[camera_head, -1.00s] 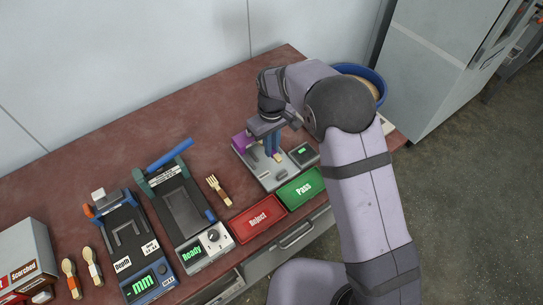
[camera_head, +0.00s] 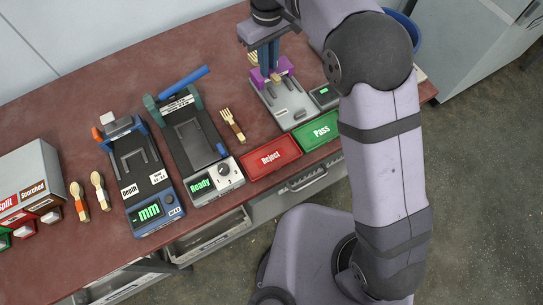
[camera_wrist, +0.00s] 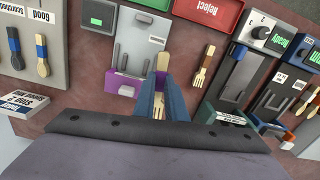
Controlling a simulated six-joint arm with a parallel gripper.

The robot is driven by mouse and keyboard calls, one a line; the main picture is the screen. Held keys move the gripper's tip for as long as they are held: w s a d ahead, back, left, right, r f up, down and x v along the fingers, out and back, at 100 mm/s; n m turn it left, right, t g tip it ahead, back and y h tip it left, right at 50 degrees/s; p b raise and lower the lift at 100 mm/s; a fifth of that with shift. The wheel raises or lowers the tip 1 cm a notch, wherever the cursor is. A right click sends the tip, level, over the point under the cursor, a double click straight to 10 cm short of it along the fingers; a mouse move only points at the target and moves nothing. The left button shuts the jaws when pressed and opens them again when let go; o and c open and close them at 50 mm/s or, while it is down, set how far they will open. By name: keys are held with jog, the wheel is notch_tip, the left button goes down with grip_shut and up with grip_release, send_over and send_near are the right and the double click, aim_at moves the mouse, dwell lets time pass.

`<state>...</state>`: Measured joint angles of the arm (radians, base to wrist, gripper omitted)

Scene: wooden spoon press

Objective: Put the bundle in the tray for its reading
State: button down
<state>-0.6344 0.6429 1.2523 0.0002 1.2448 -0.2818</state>
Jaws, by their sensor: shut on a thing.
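My gripper (camera_head: 270,72) is shut on the bundle, pale wooden cutlery. In the wrist view, my fingers (camera_wrist: 161,88) pinch it, with its handle end (camera_wrist: 162,61) beyond the tips and fork tines (camera_wrist: 158,112) on the near side. How many pieces it holds cannot be told. It is at the purple jaw end (camera_head: 287,66) of a grey gauge (camera_head: 290,107); contact is unclear. The gauge's green display (camera_head: 324,92) is too small to read. The red Reject tray (camera_head: 271,158) and green Pass tray (camera_head: 321,131) stand in front and look empty.
A loose dark-banded fork (camera_head: 232,124) lies left of the gauge. Further left are a Ready press (camera_head: 190,130) with a blue lever, a Depth gauge (camera_head: 135,175), two spoons (camera_head: 98,188) and a box (camera_head: 32,175). A blue bowl (camera_head: 404,22) is behind my arm.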

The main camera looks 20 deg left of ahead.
jog(key=s+b, duration=0.1)
jog(key=s, duration=0.3)
jog(key=n+b, duration=0.2)
jog(key=n, duration=1.5)
send_over(276, 155)
notch_tip(276, 155, down, 5)
jog(key=shift+f, duration=0.15)
jog(key=shift+f+p, duration=0.6)
jog(key=shift+f, duration=4.4)
